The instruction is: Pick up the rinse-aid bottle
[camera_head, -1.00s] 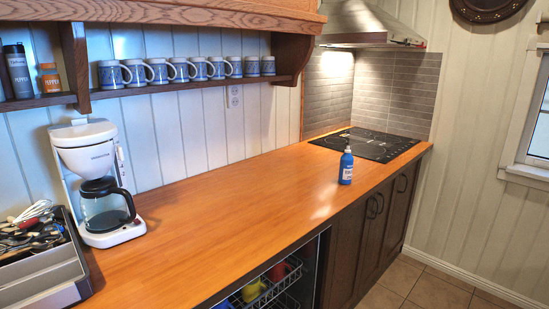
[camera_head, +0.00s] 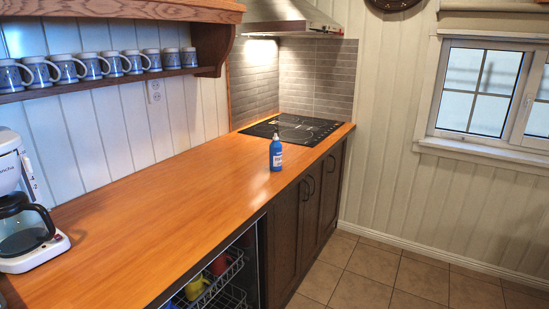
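The rinse-aid bottle (camera_head: 276,154) is small and blue with a pale label. It stands upright on the wooden countertop (camera_head: 170,195), close to the front edge and just before the black cooktop. Nothing touches it or hides it. Neither of my grippers shows in the head view.
A white coffee maker (camera_head: 25,205) stands at the left of the counter. The cooktop (camera_head: 295,129) lies at the far end. Below the counter, the dishwasher (camera_head: 215,285) shows racks with a yellow and a red item. Tiled floor (camera_head: 375,267) is clear at the right.

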